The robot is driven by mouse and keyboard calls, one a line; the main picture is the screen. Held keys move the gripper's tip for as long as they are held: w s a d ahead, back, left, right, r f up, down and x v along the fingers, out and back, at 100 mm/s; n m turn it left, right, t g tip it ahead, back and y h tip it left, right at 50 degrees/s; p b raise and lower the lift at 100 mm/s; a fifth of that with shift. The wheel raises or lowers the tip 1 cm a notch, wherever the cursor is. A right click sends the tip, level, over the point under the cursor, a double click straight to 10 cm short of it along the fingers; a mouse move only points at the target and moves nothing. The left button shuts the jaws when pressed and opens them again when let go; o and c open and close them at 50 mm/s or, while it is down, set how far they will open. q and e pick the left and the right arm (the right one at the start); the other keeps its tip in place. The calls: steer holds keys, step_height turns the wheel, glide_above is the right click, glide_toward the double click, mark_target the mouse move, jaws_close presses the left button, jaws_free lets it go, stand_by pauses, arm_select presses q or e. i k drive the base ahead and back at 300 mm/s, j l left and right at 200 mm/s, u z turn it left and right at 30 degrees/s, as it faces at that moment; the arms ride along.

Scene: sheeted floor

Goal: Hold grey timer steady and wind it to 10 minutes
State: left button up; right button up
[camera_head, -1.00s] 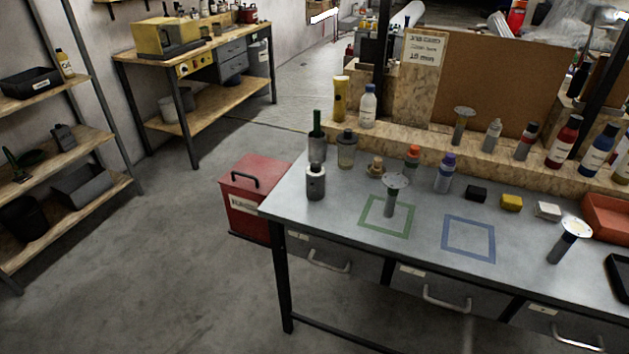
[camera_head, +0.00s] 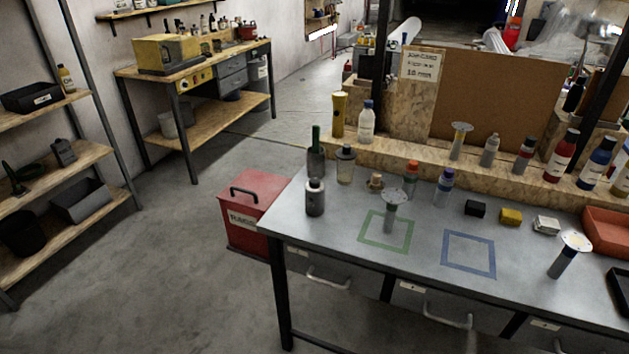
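The thing that looks like the grey timer (camera_head: 389,218) stands upright on the metal bench. It has a grey stem and a pale round disc with marks on top, and stands inside a green taped square (camera_head: 371,237). The marks on its disc are too small to read. Neither gripper is in view, and nothing touches the grey one.
A blue taped square (camera_head: 449,268) on the bench is empty. Bottles, small black, yellow and white blocks, and an orange tray (camera_head: 609,232) stand along the back and right. A sign (camera_head: 422,68) hangs behind. A red box (camera_head: 243,232) stands on the floor at the bench's left.

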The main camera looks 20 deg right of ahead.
mark_target(314, 182)
steer(key=i+j, duration=0.35)
steer(key=i, duration=0.15)
steer(key=i+j, duration=0.3)
steer(key=i, duration=0.2)
steer(key=i+z, duration=0.1)
steer(key=z, duration=0.3)
steer(key=j+z, duration=0.15)
steer(key=z, duration=0.25)
steer(key=i+j+z, duration=0.1)
steer(key=z, duration=0.3)
